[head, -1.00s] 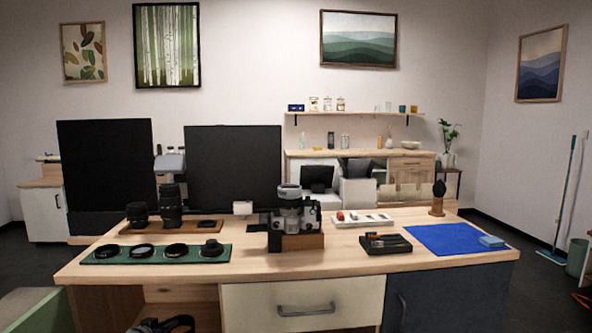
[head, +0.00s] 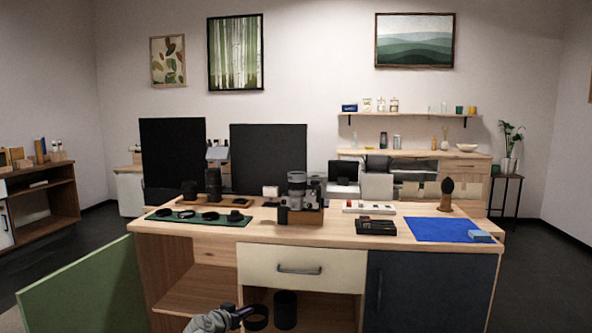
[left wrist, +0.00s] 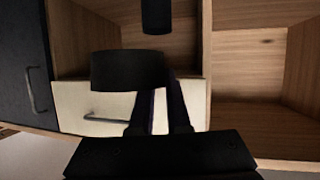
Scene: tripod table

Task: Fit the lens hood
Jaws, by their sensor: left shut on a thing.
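The camera (head: 283,214) with its upright grey lens (head: 297,186) is on a wooden block on the desk. My left gripper (head: 246,316) is low in front of the desk, shut on a black ring-shaped hood (head: 257,318). In the left wrist view the hood (left wrist: 128,70) shows as a short, wide black cylinder at the fingertips (left wrist: 158,90). A taller black cylinder (head: 285,309) stands in the open compartment under the drawer; it also shows in the left wrist view (left wrist: 156,16). My right gripper is not in view.
A green mat (head: 200,218) with several black rings or caps lies at the desk's left. Two dark lenses (head: 213,184) stand behind it. A black case (head: 376,227) and blue cloth (head: 437,231) lie at right. A green panel (head: 85,285) stands left of the desk.

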